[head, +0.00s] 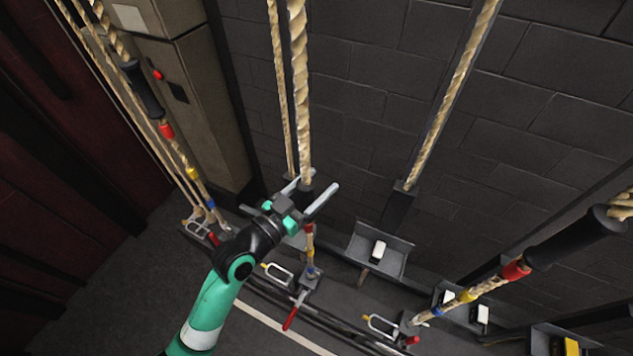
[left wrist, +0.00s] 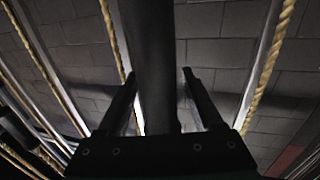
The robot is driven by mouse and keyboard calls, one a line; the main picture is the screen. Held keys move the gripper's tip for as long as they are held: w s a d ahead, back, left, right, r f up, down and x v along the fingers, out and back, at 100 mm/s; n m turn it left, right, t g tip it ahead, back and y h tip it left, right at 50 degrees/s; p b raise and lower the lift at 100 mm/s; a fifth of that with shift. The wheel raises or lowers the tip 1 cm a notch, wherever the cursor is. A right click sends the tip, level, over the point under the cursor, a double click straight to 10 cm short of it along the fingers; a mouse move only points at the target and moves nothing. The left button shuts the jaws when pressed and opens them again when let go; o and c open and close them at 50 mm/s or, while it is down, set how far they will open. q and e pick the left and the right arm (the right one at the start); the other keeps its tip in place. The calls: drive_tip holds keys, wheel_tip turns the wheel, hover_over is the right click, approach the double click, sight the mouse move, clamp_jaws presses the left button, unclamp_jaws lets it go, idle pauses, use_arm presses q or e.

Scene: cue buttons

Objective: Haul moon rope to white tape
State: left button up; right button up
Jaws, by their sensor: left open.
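Several tan ropes hang in front of the wall; I cannot make out a moon sign on any, so I cannot tell which is the moon rope. The middle rope (head: 299,70) runs down to a black sleeve at my left gripper (head: 321,181). The left gripper is open, its fingers on either side of the sleeve. In the left wrist view the black sleeve (left wrist: 154,70) stands between the two fingers (left wrist: 160,78), with gaps visible on both sides. Red and blue bands show on the rope below; I see no white tape band. My right gripper is out of view.
The left rope (head: 105,30) has a black sleeve (head: 143,89); the right rope has another (head: 577,238). Both carry red, yellow and blue bands. A red-handled lever (head: 290,317) and a metal loop (head: 278,272) sit below the middle rope.

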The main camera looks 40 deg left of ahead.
use_arm(q)
clamp_jaws()
idle(0.3)
idle(1.1)
